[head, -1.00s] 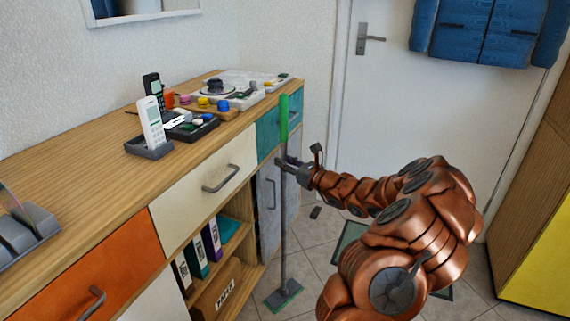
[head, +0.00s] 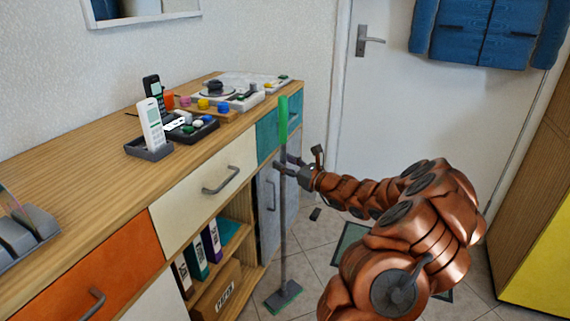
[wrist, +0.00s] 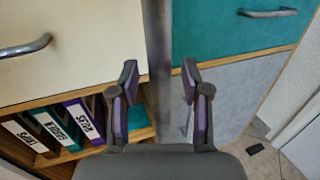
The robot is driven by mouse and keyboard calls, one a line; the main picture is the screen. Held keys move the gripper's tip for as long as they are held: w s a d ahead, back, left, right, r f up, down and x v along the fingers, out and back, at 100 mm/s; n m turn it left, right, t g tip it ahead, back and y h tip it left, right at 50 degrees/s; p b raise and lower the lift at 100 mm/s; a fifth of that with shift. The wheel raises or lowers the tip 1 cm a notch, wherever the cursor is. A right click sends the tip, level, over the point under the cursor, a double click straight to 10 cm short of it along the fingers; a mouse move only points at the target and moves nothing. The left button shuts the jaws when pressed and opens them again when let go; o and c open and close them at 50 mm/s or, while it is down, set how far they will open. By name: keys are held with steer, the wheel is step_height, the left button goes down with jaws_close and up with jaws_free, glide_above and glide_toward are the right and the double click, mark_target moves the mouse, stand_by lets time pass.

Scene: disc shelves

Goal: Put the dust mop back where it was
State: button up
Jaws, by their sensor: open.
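The dust mop has a green grip (head: 283,120), a grey pole (head: 283,225) and a flat green-edged head (head: 284,297) on the tiled floor. It stands nearly upright in front of the sideboard (head: 70,185). My gripper (head: 284,165) is at the upper part of the pole, below the green grip. In the wrist view, the fingers (wrist: 160,88) are spread, one on each side of the pole (wrist: 159,50), with visible gaps. The pole's lower part is hidden behind the gripper's palm there.
A grey cabinet door (head: 268,205) and teal drawer are just behind the pole. Open shelves hold binders (head: 212,243) and a box (head: 220,290). Phones and small items stand on the sideboard top. A small dark object (head: 315,214) and a mat lie on the floor.

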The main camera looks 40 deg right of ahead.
steer(key=p+v, duration=0.1)
steer(key=v, duration=1)
steer(key=shift+s+p, duration=0.3)
steer(key=w+a+r+n+g+y, duration=0.1)
steer(key=a+r+n+g+y, duration=0.25)
steer(key=a, duration=0.65)
steer(key=a+r+n+g+y, duration=0.15)
steer(key=a+n+y, duration=0.25)
steer(key=a+n, duration=0.45)
steer(key=s+a+f+n+g+y, duration=0.1)
steer(key=s+a+n+g, duration=0.25)
steer(key=a, duration=0.45)
steer(key=s+a+n+g+y, duration=0.1)
steer(key=s+a+n+g, duration=0.25)
steer(key=a, duration=0.55)
steer(key=s+a+f+n+g+h, duration=0.2)
steer(key=s+a+n+g, duration=0.15)
steer(key=s, duration=0.35)
steer(key=s+a+f+n+g+h, duration=0.25)
steer(key=s+n+g, duration=0.2)
steer(key=s, duration=0.25)
steer(key=s+d+f+n+g+h, duration=0.1)
steer(key=s+d+n+h, duration=0.5)
steer(key=s, duration=0.6)
steer(key=d+h, duration=0.2)
steer(key=shift+s+d+n+h, duration=0.15)
steer(key=shift+d+n+h, duration=0.15)
steer(key=shift+n+h, duration=0.1)
